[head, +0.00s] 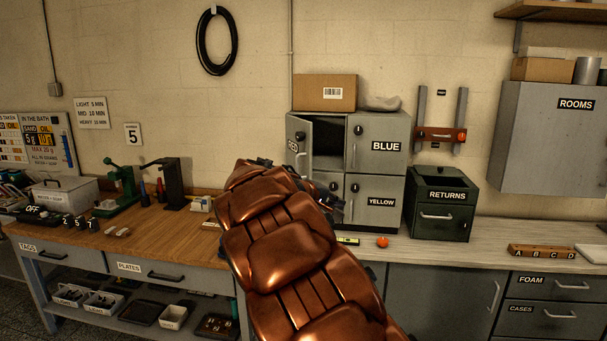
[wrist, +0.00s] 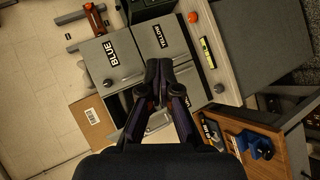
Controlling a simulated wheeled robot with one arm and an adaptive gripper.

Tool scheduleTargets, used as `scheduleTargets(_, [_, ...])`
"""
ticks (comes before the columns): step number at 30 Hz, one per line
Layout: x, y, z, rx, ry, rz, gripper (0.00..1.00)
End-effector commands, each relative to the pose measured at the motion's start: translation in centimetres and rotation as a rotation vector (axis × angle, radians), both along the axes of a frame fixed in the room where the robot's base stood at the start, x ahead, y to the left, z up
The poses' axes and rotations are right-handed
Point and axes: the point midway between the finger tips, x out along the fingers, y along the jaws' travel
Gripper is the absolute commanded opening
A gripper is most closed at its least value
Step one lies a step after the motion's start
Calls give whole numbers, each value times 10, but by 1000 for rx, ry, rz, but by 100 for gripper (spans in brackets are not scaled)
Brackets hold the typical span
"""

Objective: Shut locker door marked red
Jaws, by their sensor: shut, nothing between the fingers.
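The grey locker block (head: 349,117) stands on the counter, with several small doors. The door marked red (head: 299,133) is at its upper left in the head view. It is ajar, swung out to the left, and the dark inside shows beside it. The blue door (head: 376,142) and yellow door (head: 373,190) are shut; both also show in the wrist view, blue (wrist: 112,62) and yellow (wrist: 163,41). My gripper (wrist: 158,66) is shut and empty in front of the lockers. In the head view my arm hides most of it. I cannot tell whether it touches a door.
A cardboard box (head: 325,92) sits on top of the lockers. A green returns box (head: 440,203) stands to the right. An orange ball (head: 382,242) and a yellow-green level (head: 347,240) lie in front. The wooden bench (head: 150,235) on the left holds tools.

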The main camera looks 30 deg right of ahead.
Motion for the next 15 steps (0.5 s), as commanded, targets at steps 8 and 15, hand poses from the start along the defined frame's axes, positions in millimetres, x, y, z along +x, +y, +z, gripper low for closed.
scheduleTargets(8, [114,-9,6,-224,-13,166,0])
scheduleTargets(15, [200,9,-3,-368,-41,326,0])
